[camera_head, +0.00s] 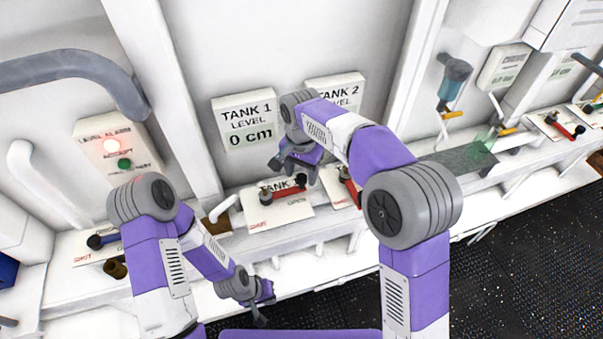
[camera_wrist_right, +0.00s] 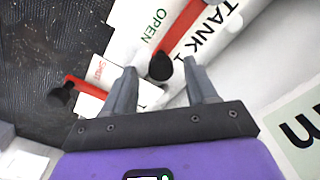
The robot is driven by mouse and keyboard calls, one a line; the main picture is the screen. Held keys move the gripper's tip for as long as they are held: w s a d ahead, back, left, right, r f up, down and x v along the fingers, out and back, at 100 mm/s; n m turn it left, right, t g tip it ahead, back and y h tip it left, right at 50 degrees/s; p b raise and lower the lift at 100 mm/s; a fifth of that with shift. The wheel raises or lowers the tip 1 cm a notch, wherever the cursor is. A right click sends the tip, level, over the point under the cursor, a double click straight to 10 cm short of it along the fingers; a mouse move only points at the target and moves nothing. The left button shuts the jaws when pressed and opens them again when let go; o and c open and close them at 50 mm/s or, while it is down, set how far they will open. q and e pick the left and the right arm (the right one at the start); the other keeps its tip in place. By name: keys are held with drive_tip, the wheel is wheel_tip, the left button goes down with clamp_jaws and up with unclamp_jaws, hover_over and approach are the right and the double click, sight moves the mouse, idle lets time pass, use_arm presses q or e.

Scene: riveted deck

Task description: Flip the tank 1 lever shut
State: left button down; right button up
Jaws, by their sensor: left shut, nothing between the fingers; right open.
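The tank 1 lever (camera_head: 286,193) is a red handle with a black knob, on a white TANK 1 plate (camera_head: 262,214) marked SHUT at its left and OPEN at its right. The handle points right, toward the OPEN side. My right gripper (camera_head: 295,173) is open just above the knob end. In the right wrist view the black knob (camera_wrist_right: 162,67) shows between the two spread fingertips (camera_wrist_right: 162,72); I cannot tell whether they touch it. The red handle (camera_wrist_right: 185,32) runs up and away from it. My left gripper (camera_head: 262,302) is shut and empty, low in front of the ledge.
The tank 2 lever (camera_head: 350,188) stands close to the right, partly behind my right arm. The TANK 1 LEVEL panel (camera_head: 244,119) reads 0 cm. A level alarm box (camera_head: 115,150) with a lit red lamp is at left. Pipes run below the ledge.

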drive_tip(key=shift+w+f, duration=0.25)
drive_tip(key=shift+f, duration=0.5)
drive_tip(key=shift+s, duration=0.2)
drive_tip(key=shift+w, duration=0.1)
clamp_jaws()
